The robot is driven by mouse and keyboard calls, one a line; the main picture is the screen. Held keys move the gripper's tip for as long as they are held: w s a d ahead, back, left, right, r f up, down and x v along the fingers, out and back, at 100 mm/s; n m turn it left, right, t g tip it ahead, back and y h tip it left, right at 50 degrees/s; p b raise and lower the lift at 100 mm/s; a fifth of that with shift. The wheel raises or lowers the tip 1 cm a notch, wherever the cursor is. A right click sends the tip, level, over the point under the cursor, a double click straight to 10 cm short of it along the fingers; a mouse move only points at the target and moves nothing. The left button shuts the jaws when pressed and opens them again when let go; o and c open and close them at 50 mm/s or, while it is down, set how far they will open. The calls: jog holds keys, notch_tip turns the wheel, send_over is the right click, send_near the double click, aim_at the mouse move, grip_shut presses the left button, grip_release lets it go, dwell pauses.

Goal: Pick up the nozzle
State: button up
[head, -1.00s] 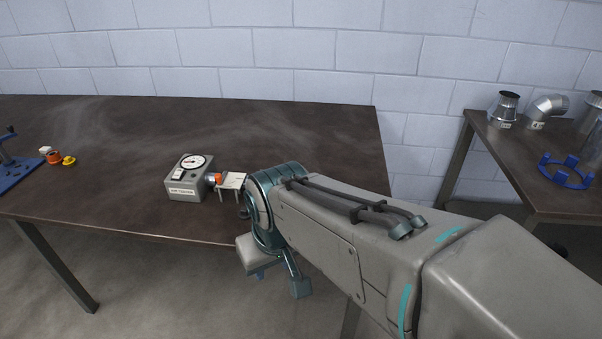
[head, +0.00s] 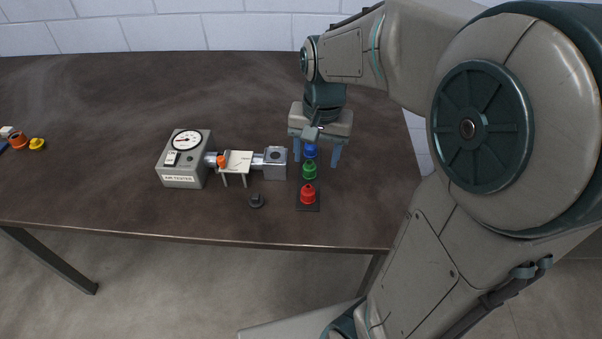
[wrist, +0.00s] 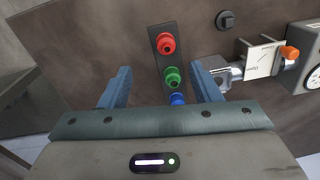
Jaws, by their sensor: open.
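Three nozzle-like pieces stand in a row on a dark strip (head: 314,208) near the table's right side: red (head: 308,194) in front, green (head: 309,170) in the middle, blue (head: 310,151) at the back. I cannot tell which one the task means. My gripper (head: 314,156) points down above the back end of the row, open and empty. In the wrist view, the red piece (wrist: 166,44) lies beyond the fingertips, the green piece (wrist: 173,78) shows between the fingers, and the blue piece (wrist: 178,99) is partly hidden by the gripper body.
A grey air tester (head: 183,165) with a dial stands left of the row, joined to a white plate (head: 237,162) and a grey block (head: 275,163). A small black knob (head: 257,200) lies in front. Orange (head: 17,141) and yellow (head: 38,144) pieces sit far left. The table's back is clear.

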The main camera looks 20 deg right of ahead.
jog(key=w+m, duration=0.1)
jog(key=w, duration=0.1)
send_over(308, 187)
jog(key=f, duration=0.9)
jog(key=shift+s+d+b, duration=0.1)
jog(key=shift+d+b, duration=0.2)
jog(key=shift+d, duration=0.1)
jog(key=shift+a+f, duration=0.2)
jog(key=shift+f, duration=1.15)
jog(key=shift+a+f, duration=0.15)
jog(key=shift+f, duration=1.2)
jog(key=c, duration=1)
